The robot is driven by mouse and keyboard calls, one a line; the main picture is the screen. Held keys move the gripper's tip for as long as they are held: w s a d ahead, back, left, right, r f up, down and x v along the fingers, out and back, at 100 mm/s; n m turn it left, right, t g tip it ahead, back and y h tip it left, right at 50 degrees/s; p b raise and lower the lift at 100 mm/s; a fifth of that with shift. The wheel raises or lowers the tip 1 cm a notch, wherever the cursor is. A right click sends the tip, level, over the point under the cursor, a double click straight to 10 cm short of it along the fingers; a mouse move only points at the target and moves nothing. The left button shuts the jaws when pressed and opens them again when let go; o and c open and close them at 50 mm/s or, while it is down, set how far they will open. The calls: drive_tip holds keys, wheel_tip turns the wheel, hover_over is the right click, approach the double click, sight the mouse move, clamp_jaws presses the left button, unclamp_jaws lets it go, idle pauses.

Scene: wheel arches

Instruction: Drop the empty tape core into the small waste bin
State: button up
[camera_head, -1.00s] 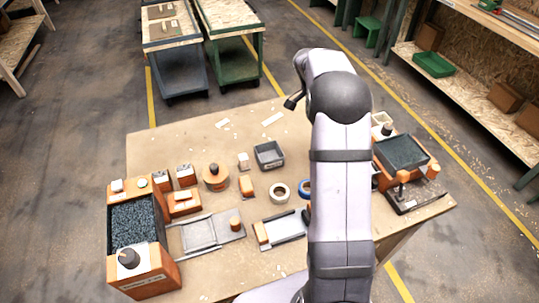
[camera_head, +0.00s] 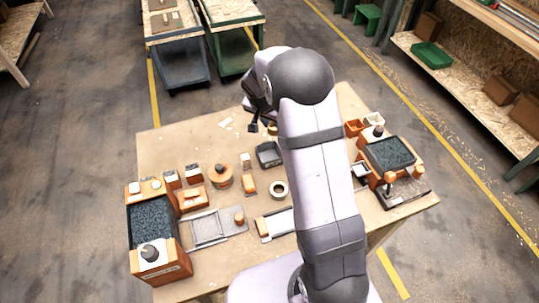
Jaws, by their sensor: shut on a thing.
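My gripper (camera_head: 262,127) is above the far part of the table, just beyond the dark grey open bin (camera_head: 268,155), and seems to point down. It is shut on a small tan-brown piece (camera_head: 273,129), which looks like the empty tape core; my arm and fingers hide most of it. The grey bin stands upright on the table, and its inside looks empty.
An orange round container (camera_head: 221,176), small orange blocks (camera_head: 193,199) and a grey plate (camera_head: 209,229) stand left of the bin. A gravel-filled orange box (camera_head: 153,224) is at the left edge, a dark tray (camera_head: 389,152) at the right. The table's far left is mostly clear.

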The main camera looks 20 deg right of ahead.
sight(271, 133)
drive_tip(key=shift+w, duration=0.1)
drive_tip(key=shift+f+b, duration=1.45)
drive_tip(key=shift+f, duration=1.55)
drive_tip(key=o, duration=1.1)
drive_tip(key=shift+r, duration=0.15)
drive_tip(key=shift+b+v, duration=1.25)
drive_tip(key=shift+v, duration=2.3)
drive_tip(key=shift+n, duration=0.3)
